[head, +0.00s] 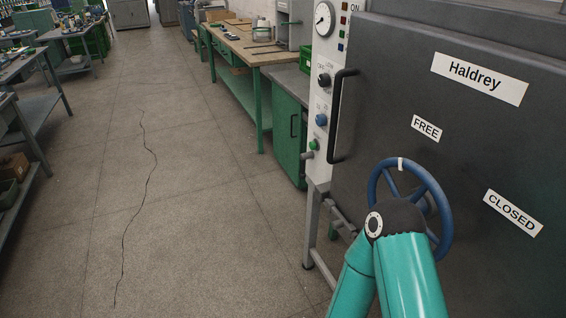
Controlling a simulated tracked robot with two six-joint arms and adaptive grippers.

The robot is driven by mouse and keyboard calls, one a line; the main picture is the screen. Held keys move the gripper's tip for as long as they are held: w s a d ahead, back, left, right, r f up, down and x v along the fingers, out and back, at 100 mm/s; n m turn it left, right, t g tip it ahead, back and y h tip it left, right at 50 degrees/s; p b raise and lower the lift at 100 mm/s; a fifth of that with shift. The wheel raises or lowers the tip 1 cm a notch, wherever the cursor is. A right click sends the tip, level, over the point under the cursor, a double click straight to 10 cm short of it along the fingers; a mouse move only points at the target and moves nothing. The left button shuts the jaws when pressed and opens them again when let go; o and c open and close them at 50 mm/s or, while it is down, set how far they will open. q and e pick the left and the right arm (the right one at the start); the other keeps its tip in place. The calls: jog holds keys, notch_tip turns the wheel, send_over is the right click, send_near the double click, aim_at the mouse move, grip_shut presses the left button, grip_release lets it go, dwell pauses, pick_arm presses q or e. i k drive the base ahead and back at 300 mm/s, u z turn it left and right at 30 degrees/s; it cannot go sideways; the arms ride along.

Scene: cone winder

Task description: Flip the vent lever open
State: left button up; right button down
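The grey cabinet (470,130) marked Haldrey fills the right side of the head view. A blue handwheel (446,198) sits low on its door, partly hidden behind a teal arm of mine. A FREE label (426,128) is above the wheel and a CLOSED label (513,213) is to its right. I cannot make out a part that is clearly the vent lever. A short grey stub (307,155) sticks out low on the control panel's left edge; I cannot tell what it is. Neither gripper shows; only the bent arm links are in view.
The control panel (322,70) carries a gauge, knobs and buttons. A black bar handle (335,120) stands out from the cabinet's left edge. A green cupboard (288,130) and workbench (258,50) stand behind. The floor (190,220) to the left is open.

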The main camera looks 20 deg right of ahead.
aim_at(303, 167)
jog(key=i, duration=1.1)
jog(key=z, duration=0.1)
